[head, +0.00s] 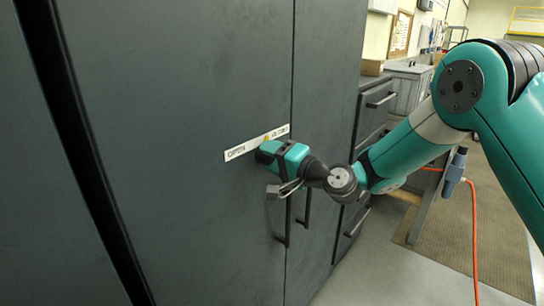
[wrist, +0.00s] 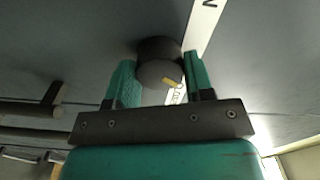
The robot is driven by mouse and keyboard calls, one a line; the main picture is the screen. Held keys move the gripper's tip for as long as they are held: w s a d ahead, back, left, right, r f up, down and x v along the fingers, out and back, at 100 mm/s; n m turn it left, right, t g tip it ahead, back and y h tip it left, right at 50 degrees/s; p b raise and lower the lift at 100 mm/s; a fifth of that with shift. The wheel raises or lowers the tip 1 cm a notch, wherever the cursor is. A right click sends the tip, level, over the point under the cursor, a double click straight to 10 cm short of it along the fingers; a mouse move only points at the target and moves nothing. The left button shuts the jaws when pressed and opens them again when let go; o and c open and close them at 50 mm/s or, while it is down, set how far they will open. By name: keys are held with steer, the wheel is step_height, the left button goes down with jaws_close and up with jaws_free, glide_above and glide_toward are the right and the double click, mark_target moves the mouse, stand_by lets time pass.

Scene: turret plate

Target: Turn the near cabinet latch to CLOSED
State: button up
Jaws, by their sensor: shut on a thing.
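The near cabinet latch shows in the wrist view as a dark round knob (wrist: 157,50) with a short yellow mark (wrist: 169,82) on it. My gripper (wrist: 160,78) has one green finger on each side of the knob and is shut on it. In the head view my gripper (head: 263,152) is against the dark cabinet door and hides most of the latch. A white label strip (head: 241,151) just above it reads OPEN at the left, with smaller writing at the right that is hard to read. A small yellow spot shows between the two words.
Dark vertical door handles (head: 283,222) hang just below my gripper. Drawers (head: 373,105) with bar handles stand to the right of the cabinet. A grey bin (head: 409,88) stands farther back. The floor at the right is open, with a brown mat (head: 488,230) and an orange hose.

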steer(key=shift+m+p, duration=0.4)
steer(key=shift+m, duration=1.2)
steer(key=o, duration=0.9)
steer(key=shift+o, duration=0.2)
steer(key=b+v, duration=0.7)
steer(key=v, duration=1)
steer(key=shift+d+b, duration=0.2)
steer(key=shift+b, duration=0.15)
steer(key=shift+s, duration=0.15)
